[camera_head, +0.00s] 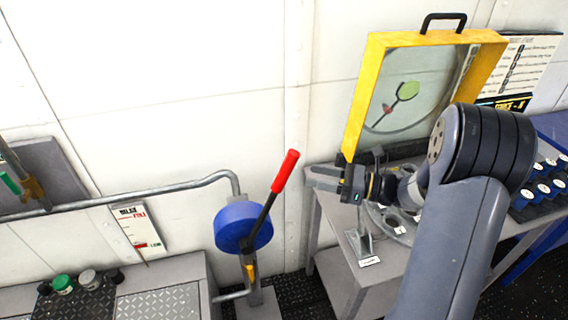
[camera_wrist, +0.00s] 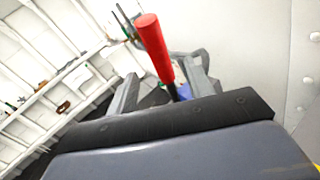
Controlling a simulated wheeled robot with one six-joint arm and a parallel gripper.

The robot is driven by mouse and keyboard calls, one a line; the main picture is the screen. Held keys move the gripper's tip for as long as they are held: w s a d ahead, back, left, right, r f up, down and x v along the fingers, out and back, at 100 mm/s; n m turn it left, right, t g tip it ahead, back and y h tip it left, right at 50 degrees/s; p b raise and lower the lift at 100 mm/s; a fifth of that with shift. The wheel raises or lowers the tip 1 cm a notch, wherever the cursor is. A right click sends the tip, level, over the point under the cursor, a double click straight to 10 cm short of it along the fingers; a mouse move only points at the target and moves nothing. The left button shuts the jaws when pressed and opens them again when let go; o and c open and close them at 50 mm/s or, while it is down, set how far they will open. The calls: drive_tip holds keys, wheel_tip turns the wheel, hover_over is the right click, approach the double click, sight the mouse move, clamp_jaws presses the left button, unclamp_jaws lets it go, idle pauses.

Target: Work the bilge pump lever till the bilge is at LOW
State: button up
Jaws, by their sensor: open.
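The bilge pump has a blue round body (camera_head: 228,228) on a pipe, with a black lever ending in a red handle (camera_head: 285,171). The lever tilts up and to the right. My gripper (camera_head: 309,179) is open and empty, just right of the red handle, with a small gap showing between them. In the wrist view the red handle (camera_wrist: 157,47) appears between my two spread fingers (camera_wrist: 163,88), beyond them. The bilge gauge (camera_head: 137,228) on the wall reads FULL near its top and LOW near its bottom. A red mark sits beside LOW.
A yellow-framed screen (camera_head: 355,100) stands behind my arm on a grey bench (camera_head: 340,271). A grey pipe (camera_head: 120,194) runs along the wall to the pump. The wall above the lever is clear.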

sight(281, 169)
drive_tip(key=p+x, duration=0.3)
drive_tip(key=x, duration=0.6)
drive_tip(key=shift+s+a, duration=0.1)
drive_tip(key=shift+a, duration=0.7)
clamp_jaws()
